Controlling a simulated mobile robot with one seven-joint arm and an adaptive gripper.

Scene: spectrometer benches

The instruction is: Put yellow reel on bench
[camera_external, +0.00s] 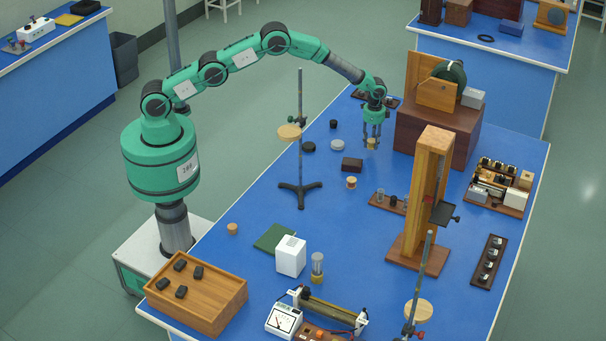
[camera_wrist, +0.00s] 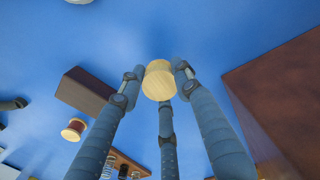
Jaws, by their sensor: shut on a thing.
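The yellow reel (camera_external: 371,143) is held in my gripper (camera_external: 372,138) over the far part of the blue bench (camera_external: 330,235). In the wrist view the reel's pale round end (camera_wrist: 158,82) shows between the tips of my three blue-grey fingers (camera_wrist: 160,75), which are shut on it. The reel is close to the bench top; I cannot tell whether it touches it.
A dark brown block (camera_external: 352,164) and a small reel with wooden ends (camera_external: 351,182) are nearby. A large brown box (camera_external: 438,135) stands to the right. A tall stand (camera_external: 300,150) rises to the left. Blue bench surface is clear around the held reel.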

